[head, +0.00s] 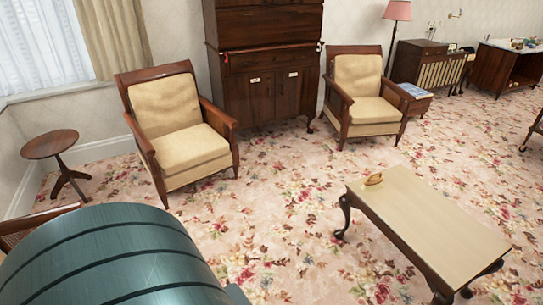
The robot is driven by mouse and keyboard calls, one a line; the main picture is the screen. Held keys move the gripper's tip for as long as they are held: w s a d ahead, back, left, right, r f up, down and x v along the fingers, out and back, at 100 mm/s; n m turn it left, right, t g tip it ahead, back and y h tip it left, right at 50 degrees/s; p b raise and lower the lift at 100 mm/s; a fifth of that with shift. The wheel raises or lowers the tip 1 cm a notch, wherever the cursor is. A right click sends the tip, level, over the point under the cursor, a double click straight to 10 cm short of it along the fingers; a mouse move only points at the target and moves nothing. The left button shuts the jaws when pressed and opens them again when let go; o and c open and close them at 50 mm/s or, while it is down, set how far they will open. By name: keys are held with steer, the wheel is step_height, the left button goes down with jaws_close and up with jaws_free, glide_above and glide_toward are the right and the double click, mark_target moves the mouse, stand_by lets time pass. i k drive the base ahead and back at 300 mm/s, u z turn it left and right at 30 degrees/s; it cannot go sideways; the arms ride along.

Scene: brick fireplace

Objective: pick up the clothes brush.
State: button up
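A small oval brown object (374,179), which looks like the clothes brush, lies on the far left corner of the low coffee table (430,215). It is too small to make out bristles or handle in detail. The table has a pale top and dark curved legs, and stands at the right of the head view. My gripper is not in view. A large teal rounded form fills the lower left and hides the floor behind it.
Two cushioned wooden armchairs (182,125) (362,95) flank a dark cabinet (266,85) at the back. A round side table (50,144) stands at the left. Flowered carpet (275,215) is clear between the left armchair and the coffee table.

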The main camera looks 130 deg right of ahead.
mark_target(374, 182)
steer(key=z, duration=0.05)
steer(key=k, duration=0.2)
steer(key=z, duration=3.1)
steer(key=i, duration=0.3)
steer(key=u, duration=1)
